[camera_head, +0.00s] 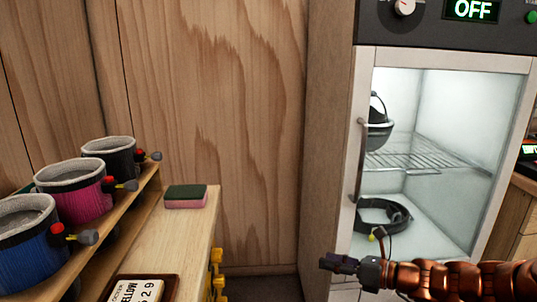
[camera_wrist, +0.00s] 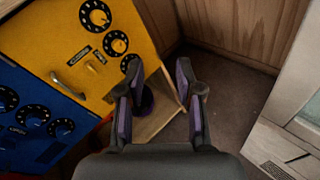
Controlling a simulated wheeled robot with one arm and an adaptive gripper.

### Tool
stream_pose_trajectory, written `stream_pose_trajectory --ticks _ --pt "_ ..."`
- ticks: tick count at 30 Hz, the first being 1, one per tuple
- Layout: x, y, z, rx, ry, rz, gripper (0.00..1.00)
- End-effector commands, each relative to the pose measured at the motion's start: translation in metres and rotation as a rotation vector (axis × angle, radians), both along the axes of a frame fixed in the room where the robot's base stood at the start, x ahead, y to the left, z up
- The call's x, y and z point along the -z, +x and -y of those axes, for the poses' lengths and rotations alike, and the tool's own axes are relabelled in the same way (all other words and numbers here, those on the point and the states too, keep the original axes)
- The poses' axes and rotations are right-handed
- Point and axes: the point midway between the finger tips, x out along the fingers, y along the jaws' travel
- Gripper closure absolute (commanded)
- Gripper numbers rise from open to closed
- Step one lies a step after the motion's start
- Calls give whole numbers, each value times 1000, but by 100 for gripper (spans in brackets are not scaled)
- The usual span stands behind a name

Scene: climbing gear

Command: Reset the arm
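My arm reaches in from the right edge in the head view, a ribbed copper-brown limb. My gripper (camera_head: 338,264) is at its end, in front of the lower part of the glass-doored cabinet. In the wrist view my gripper (camera_wrist: 161,92) points down toward the floor. Its two dark fingers with purple pads stand apart, with nothing held between them. The fingers overlap the view of a yellow panel with black dials (camera_wrist: 85,30) and an open wooden compartment below; I see no clear contact.
A wooden counter (camera_head: 190,235) bears a pink-green sponge (camera_head: 186,196); blue, magenta and black chalk-bag-like pots stand on a shelf left. Bare floor (camera_wrist: 235,85) lies between.

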Motion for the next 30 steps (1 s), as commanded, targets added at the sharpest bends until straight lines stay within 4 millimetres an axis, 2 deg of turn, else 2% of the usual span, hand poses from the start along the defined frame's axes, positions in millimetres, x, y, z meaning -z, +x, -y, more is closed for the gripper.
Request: stream_pose_trajectory --ticks 1,6,10,15,23,30 --pt "-25 -13 -19 -69 -56 50 64" --pt "-61 -59 -65 -292 -241 207 64" --pt "-83 -97 -90 -462 -371 326 64" --pt "-107 -147 -110 -686 -528 478 64" --pt "-135 -219 -112 -1032 -746 684 64" --pt "-162 -275 -86 -1354 -922 842 64"
